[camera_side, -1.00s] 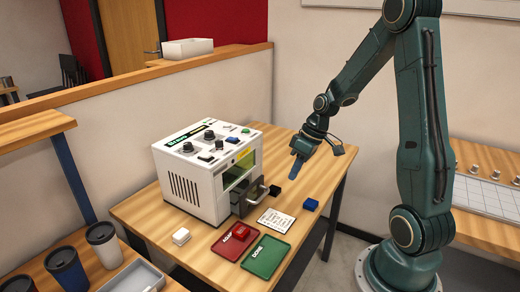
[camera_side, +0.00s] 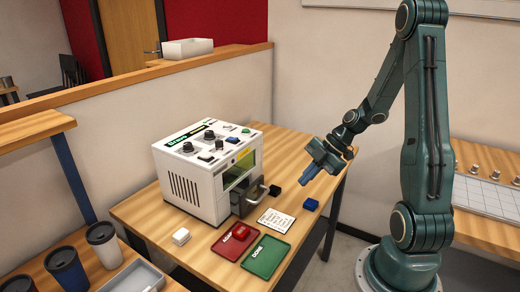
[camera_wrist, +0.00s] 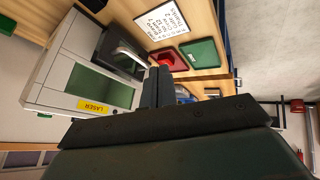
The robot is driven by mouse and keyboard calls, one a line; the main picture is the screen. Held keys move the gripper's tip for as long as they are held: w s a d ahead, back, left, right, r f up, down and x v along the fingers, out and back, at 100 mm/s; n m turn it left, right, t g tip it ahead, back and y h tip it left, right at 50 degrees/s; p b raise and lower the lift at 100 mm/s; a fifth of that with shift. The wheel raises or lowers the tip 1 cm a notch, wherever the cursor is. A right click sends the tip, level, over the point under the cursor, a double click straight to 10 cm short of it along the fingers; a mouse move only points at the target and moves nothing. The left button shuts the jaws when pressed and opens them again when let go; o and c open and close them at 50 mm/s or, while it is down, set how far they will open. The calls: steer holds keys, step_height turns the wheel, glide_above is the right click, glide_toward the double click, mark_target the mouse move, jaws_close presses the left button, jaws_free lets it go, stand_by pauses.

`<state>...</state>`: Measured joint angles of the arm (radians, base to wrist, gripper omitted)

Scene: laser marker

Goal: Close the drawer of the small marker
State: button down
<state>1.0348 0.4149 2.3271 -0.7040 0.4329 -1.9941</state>
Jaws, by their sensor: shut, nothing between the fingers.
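The small marker (camera_side: 205,165) is a white box with knobs on top, standing on the wooden table; it also shows in the wrist view (camera_wrist: 60,75). Its grey drawer (camera_side: 243,203) sticks out at the lower front, with a metal handle (camera_side: 262,193). In the wrist view the open drawer (camera_wrist: 118,55) and its handle lie beyond the fingers. My gripper (camera_side: 306,182) is shut and empty, above the table to the right of the drawer and apart from the handle. In the wrist view its two fingers (camera_wrist: 157,85) are together.
A printed card (camera_side: 276,221), a red tray (camera_side: 222,245) with a red block, and a green tray (camera_side: 266,266) lie in front. A white block (camera_side: 181,236) stands left.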

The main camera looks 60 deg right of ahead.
mark_target(252, 199)
steer(key=shift+s+d+n+t, duration=0.15)
steer(key=shift+n+t, duration=0.25)
steer(key=shift+n, duration=0.8)
steer(key=shift+f, duration=0.15)
steer(key=x, duration=0.9)
steer(key=shift+a+f, duration=0.2)
steer(key=shift+a, duration=0.1)
steer(key=w, duration=0.3)
steer(key=shift+r, duration=0.2)
steer(key=shift+w+r, duration=0.1)
steer(key=shift+w, duration=0.5)
steer(key=shift+w, duration=0.1)
steer(key=shift+w, duration=2.05)
